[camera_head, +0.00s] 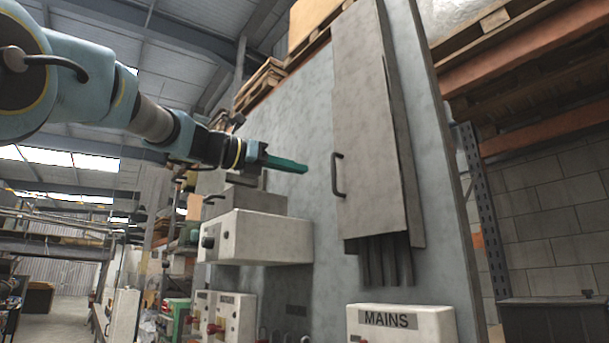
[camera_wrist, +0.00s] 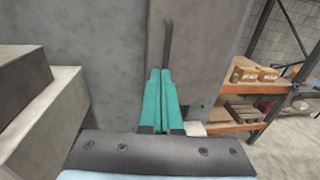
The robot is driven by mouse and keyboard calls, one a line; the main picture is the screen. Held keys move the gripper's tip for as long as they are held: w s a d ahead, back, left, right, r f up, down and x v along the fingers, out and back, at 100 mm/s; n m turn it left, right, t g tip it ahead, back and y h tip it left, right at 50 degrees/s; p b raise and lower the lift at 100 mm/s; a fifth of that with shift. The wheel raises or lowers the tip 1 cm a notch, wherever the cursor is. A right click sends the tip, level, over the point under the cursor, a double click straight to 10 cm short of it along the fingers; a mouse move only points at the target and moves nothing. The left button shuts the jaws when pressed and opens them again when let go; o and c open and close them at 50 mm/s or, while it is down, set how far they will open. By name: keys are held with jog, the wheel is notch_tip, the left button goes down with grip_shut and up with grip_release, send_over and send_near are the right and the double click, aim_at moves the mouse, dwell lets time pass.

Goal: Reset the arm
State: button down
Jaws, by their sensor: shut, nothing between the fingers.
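My arm reaches in from the upper left in the head view. My gripper (camera_head: 303,168) has green fingers and points right, toward the tall grey panel door (camera_head: 365,110) with its dark handle (camera_head: 338,175). In the head picture the fingertips lie a little left of the handle. In the wrist view my gripper (camera_wrist: 160,72) shows its two green fingers side by side and shut, with nothing held. The dark handle (camera_wrist: 168,40) appears just beyond the fingertips there. I cannot tell the exact gap between fingertips and handle.
A white box (camera_head: 262,238) sticks out from the grey board below my gripper, and its side fills the left of the wrist view (camera_wrist: 60,110). A box labelled MAINS (camera_head: 400,325) is lower right. Pallet shelving (camera_wrist: 250,100) stands to the right.

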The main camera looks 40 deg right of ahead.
jog(key=w+a+b, duration=0.1)
jog(key=a+b, duration=0.1)
jog(key=a, duration=0.5)
jog(key=shift+w+a+r, duration=0.15)
jog(key=shift+w+a, duration=0.2)
